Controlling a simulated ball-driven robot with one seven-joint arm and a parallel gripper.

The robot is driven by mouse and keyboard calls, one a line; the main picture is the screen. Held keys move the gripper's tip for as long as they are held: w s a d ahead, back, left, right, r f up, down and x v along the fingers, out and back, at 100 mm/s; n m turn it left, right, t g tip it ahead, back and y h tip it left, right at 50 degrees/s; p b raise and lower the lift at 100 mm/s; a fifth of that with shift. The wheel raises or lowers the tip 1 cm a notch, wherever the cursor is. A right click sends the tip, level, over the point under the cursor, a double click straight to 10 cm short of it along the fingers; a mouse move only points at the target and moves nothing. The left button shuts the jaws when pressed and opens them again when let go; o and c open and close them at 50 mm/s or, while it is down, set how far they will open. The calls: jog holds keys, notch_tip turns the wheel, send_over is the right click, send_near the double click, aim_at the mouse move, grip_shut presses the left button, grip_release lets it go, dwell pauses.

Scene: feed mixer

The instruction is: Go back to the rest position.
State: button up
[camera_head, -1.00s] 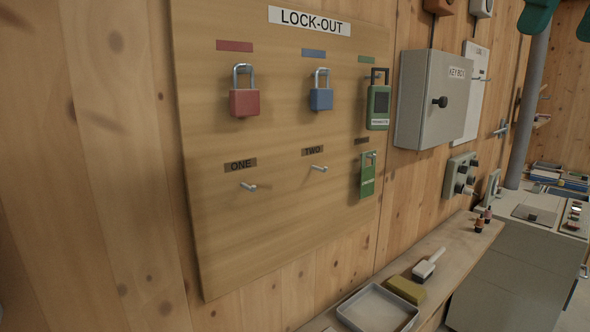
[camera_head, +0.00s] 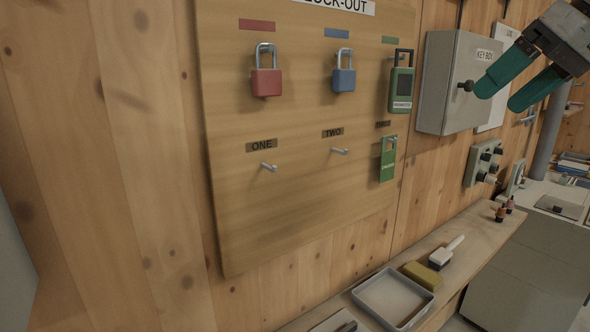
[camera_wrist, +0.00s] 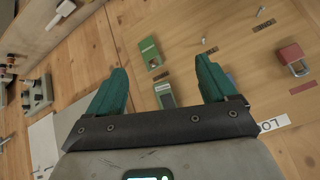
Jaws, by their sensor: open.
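My gripper (camera_head: 497,97) is at the upper right of the head view, in front of the grey key box (camera_head: 452,84). Its two teal fingers are apart with nothing between them. In the wrist view my gripper (camera_wrist: 158,78) is also open and empty, facing the lock-out board (camera_wrist: 225,65). On the board (camera_head: 290,195) hang a red padlock (camera_head: 266,83), a blue padlock (camera_head: 343,79) and a green lock (camera_head: 401,90). A green tag (camera_head: 388,161) hangs below the green lock. The pegs labelled ONE (camera_head: 268,167) and TWO (camera_head: 340,151) are bare.
A wooden shelf (camera_head: 480,235) below the board holds a grey tray (camera_head: 394,299), a yellow sponge (camera_head: 422,275), a brush (camera_head: 445,253) and small bottles (camera_head: 503,211). A grey control box (camera_head: 484,163) is on the wall. A cabinet (camera_head: 530,260) stands at the right.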

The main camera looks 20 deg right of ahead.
jog(key=w+a+f+t+y, duration=0.1)
jog(key=w+a+f, duration=0.25)
jog(key=f, duration=0.75)
jog(key=w+a+f+y, duration=0.2)
jog(key=w+f, duration=0.2)
jog(key=f, duration=0.6)
jog(key=s+a+f+m+g+h, duration=0.15)
jog(key=a+f, duration=0.25)
jog(key=f, duration=0.6)
jog(key=s+a+f+m+y, duration=0.1)
jog(key=s+a+f, duration=0.15)
jog(key=f, duration=0.75)
jog(key=s+a+f+g+h, duration=0.1)
jog(key=s+a+f, duration=0.1)
jog(key=s+f, duration=0.5)
jog(key=s+a+f+g+h, duration=0.1)
jog(key=s+a+f, duration=0.2)
jog(key=s+f, duration=0.35)
jog(key=s+d+f+n+g+h, duration=0.1)
jog(key=s+f, duration=0.3)
jog(key=s, duration=0.4)
jog(key=s+d+f+g+h, duration=0.2)
jog(key=s+f, duration=0.3)
jog(key=s, duration=0.4)
jog(key=shift+n+g+h, duration=0.35)
jog(key=shift+g, duration=0.1)
